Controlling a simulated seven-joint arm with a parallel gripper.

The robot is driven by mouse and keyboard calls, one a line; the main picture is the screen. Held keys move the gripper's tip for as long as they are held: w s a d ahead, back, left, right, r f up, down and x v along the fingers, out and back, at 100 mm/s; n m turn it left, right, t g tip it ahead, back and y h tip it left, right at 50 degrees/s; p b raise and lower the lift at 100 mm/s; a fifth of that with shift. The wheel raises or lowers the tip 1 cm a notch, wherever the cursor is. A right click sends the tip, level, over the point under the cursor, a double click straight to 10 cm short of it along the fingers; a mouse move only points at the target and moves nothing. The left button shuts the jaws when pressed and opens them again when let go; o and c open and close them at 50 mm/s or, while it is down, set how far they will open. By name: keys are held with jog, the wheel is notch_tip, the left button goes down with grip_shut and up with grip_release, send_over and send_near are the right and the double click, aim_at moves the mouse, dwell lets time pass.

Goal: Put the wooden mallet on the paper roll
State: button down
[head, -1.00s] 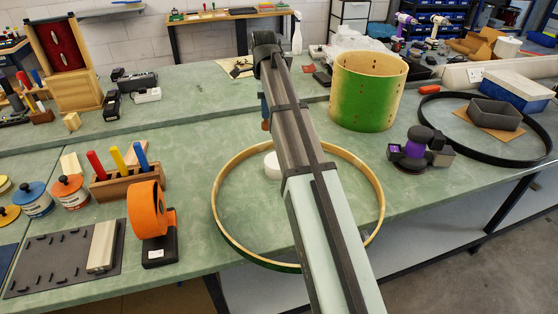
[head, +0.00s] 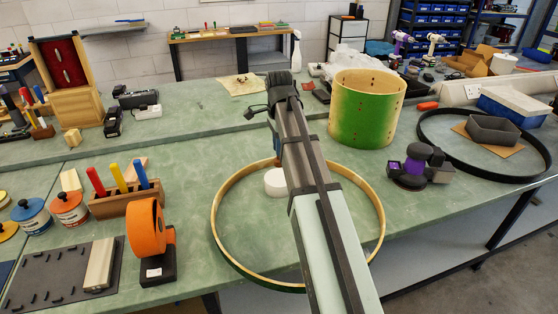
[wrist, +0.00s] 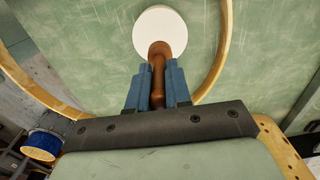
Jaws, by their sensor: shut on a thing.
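The wooden mallet (wrist: 158,78) is brown, and its handle runs between the blue fingers of my gripper (wrist: 159,68), which is shut on it. Its wider end (wrist: 166,49) overlaps the lower edge of a white round thing, which looks like the paper roll (wrist: 160,25). In the head view the paper roll (head: 275,183) is a short white cylinder on the green bench, partly behind my arm. The brown mallet (head: 277,160) shows just above it there. I cannot tell whether the two touch. My arm hides most of the gripper in the head view.
A wooden hoop (head: 222,232) lies around the paper roll on the bench (head: 190,195). A green drum shell (head: 367,110) stands behind it. An orange tape dispenser (head: 147,230) and a tool rack (head: 125,200) stand left. A purple-and-black tool (head: 415,170) stands right.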

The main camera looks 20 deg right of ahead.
jog(key=shift+f, duration=2.5)
jog(key=shift+f, duration=0.15)
jog(key=c, duration=1.1)
grip_release()
jog(key=shift+o, duration=0.2)
notch_tip(320, 180, up, 12)
jog(key=shift+r, duration=0.15)
